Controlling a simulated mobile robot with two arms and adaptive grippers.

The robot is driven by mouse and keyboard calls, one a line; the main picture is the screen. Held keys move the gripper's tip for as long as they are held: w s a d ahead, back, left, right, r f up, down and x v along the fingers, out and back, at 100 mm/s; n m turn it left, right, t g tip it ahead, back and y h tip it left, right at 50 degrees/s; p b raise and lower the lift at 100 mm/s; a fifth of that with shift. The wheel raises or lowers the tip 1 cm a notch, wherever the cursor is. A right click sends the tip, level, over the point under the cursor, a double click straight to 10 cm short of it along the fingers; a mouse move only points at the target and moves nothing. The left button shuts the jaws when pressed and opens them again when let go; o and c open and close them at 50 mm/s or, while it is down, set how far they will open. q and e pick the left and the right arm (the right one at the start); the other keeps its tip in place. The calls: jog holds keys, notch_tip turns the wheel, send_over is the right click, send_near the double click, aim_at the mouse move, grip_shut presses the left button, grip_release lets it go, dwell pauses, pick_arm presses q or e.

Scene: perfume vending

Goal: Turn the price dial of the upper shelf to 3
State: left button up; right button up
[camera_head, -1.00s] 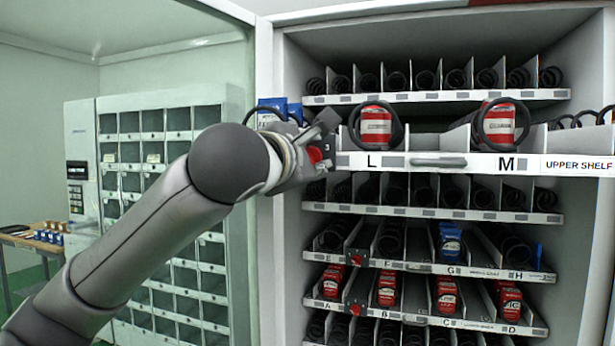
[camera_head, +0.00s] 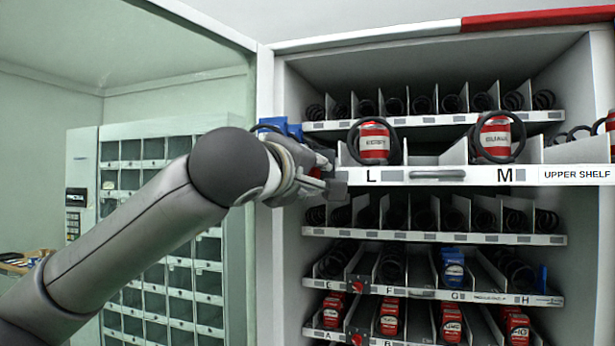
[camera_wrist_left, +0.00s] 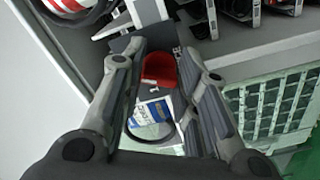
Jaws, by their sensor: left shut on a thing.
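The upper shelf (camera_head: 560,172) is the pulled-out tray with labels L and M and the words UPPER SHELF. Its red price dial (camera_wrist_left: 160,70) shows in the wrist view, between the fingers of my left gripper (camera_wrist_left: 160,54). In the head view my left gripper (camera_head: 322,180) is at the left front corner of this shelf and hides the dial. The fingers are shut on the dial. The dial's number cannot be read. My right gripper is in neither view.
Red cans (camera_head: 374,143) stand in black coils on the upper shelf. A blue and white pack (camera_wrist_left: 155,110) is close to the dial. Lower shelves (camera_head: 470,294) hold more goods and red dials. A locker cabinet (camera_head: 150,150) stands at the left behind glass.

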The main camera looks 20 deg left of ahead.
pick_arm(q)
jog(key=m, duration=0.5)
jog(key=shift+f+m, duration=0.15)
jog(key=shift+m, duration=0.25)
dwell(0.4)
jog(key=o, duration=1)
jog(key=s, duration=1.2)
jog(key=shift+a, duration=0.3)
